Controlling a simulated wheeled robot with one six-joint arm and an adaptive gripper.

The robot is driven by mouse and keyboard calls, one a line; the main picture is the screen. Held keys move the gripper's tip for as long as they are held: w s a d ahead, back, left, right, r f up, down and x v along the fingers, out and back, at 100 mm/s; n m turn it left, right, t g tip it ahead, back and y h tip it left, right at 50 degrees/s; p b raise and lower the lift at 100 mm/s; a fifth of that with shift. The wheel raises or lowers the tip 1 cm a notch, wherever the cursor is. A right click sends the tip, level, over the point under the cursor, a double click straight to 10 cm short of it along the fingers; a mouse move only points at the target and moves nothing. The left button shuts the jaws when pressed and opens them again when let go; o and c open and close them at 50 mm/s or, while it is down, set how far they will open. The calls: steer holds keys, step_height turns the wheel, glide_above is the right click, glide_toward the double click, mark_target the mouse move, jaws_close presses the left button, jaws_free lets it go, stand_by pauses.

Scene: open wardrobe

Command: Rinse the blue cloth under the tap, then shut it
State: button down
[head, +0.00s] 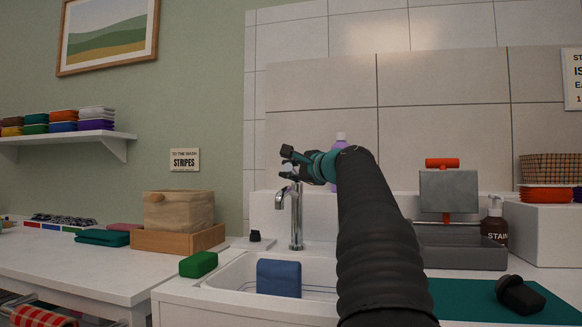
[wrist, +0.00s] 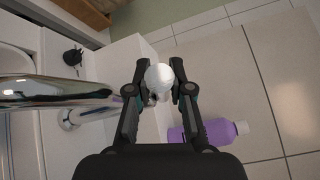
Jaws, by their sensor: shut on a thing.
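The blue cloth (head: 279,279) is a folded block in the white sink basin (head: 226,279), below the chrome tap's (head: 296,222) spout in the head view. I see no water stream from the spout. My gripper (head: 288,163) is at the top of the tap. In the wrist view my gripper (wrist: 160,82) is shut on a white round knob (wrist: 159,77), which seems to be the tap's handle. The tap's chrome tubes (wrist: 55,92) run in from the left there. The cloth is not visible in the wrist view.
A green block (head: 198,264) lies on the sink's left rim. A purple bottle (wrist: 205,132) stands close behind my gripper. A grey tray (head: 460,252) and a brown bottle (head: 494,220) are to the right. A wooden box (head: 178,240) stands left.

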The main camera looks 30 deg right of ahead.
steer(key=shift+w+d+r+m+g+p, duration=0.15)
steer(key=shift+r+m+g+p, duration=0.4)
steer(key=shift+p, duration=1.4)
steer(key=shift+w+d+r+m+g+p, duration=0.2)
steer(key=shift+r+p, duration=0.5)
steer(key=shift+p, duration=1.2)
steer(key=shift+d+r+m+g+p, duration=0.15)
steer(key=shift+m+g+p, duration=0.25)
steer(key=shift+p, duration=0.45)
steer(key=shift+f, duration=0.2)
steer(key=c, duration=1.3)
jaws_free()
steer(key=v, duration=1.2)
steer(key=shift+d, duration=0.15)
